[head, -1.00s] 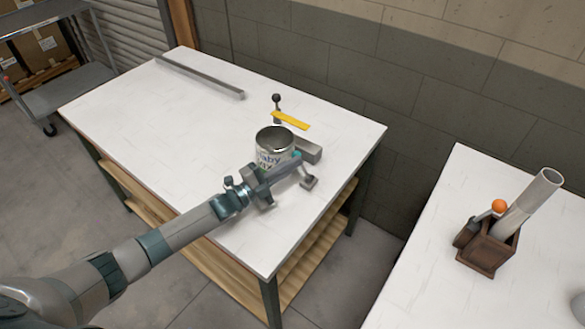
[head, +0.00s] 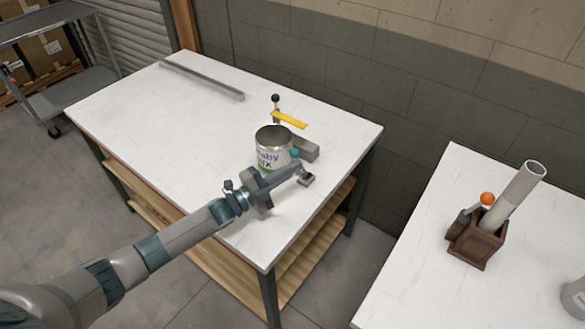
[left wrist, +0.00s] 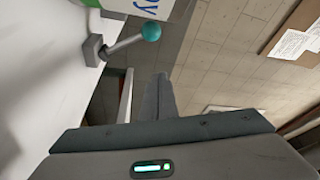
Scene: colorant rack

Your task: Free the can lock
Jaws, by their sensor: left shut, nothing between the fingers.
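A white paint can (head: 270,158) with lettering and a green band stands on the white table, its top open and dark. Beside it is a lock lever with a teal ball knob (head: 295,153) and a small grey base (head: 306,180). In the left wrist view the teal knob (left wrist: 151,31) sits on a tilted grey rod rising from the base (left wrist: 93,50), close to the can's edge (left wrist: 140,6). My left gripper (head: 298,168) is shut and empty, just in front of the knob; its fingers (left wrist: 160,92) appear apart from it. My right gripper is not in view.
Behind the can are a yellow bar (head: 289,119), a black-knobbed post (head: 276,103) and a grey block (head: 306,149). A long grey rail (head: 202,79) lies at the table's back left. The table's left half is clear.

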